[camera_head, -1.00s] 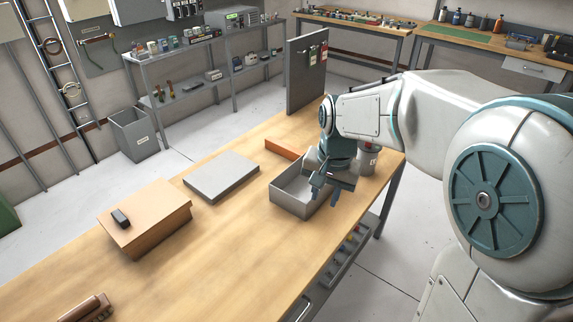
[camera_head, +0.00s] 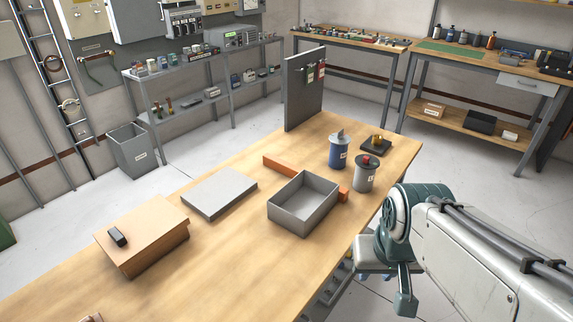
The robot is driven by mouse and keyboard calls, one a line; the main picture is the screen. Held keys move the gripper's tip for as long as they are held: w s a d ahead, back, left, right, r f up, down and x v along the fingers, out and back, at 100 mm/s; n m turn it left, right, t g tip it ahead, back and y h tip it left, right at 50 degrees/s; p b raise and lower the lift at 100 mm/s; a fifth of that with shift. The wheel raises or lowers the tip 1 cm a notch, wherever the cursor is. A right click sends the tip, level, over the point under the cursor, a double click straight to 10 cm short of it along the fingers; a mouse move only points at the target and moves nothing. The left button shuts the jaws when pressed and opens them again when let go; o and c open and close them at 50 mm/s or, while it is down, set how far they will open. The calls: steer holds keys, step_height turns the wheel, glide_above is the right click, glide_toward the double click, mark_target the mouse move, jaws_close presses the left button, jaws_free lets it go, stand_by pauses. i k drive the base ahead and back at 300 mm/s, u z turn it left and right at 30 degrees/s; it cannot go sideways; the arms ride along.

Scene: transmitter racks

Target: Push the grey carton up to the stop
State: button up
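The grey carton (camera_head: 285,216) is an open-topped, empty box on the wooden bench in the head view. A low orange bar (camera_head: 278,165), which looks like the stop, lies behind it. The bar shows to the left of the carton and again at its right corner; the carton hides the middle. I cannot tell whether carton and bar touch. My gripper (camera_head: 382,284) is at the lower right, off the bench's right edge and apart from the carton. Its fingers are partly hidden, so its opening is unclear.
A flat grey slab (camera_head: 219,193) and a brown box (camera_head: 142,230) with a small black item are left of the carton. A blue can (camera_head: 338,153), a grey can (camera_head: 364,174) and a dark panel (camera_head: 304,90) stand beyond.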

mark_target(302, 203)
steer(key=u, duration=0.55)
steer(key=k, duration=1.3)
steer(key=z, duration=0.1)
steer(key=i, duration=0.55)
steer(key=z, duration=0.55)
steer(key=i, duration=1.15)
steer(key=u, duration=0.75)
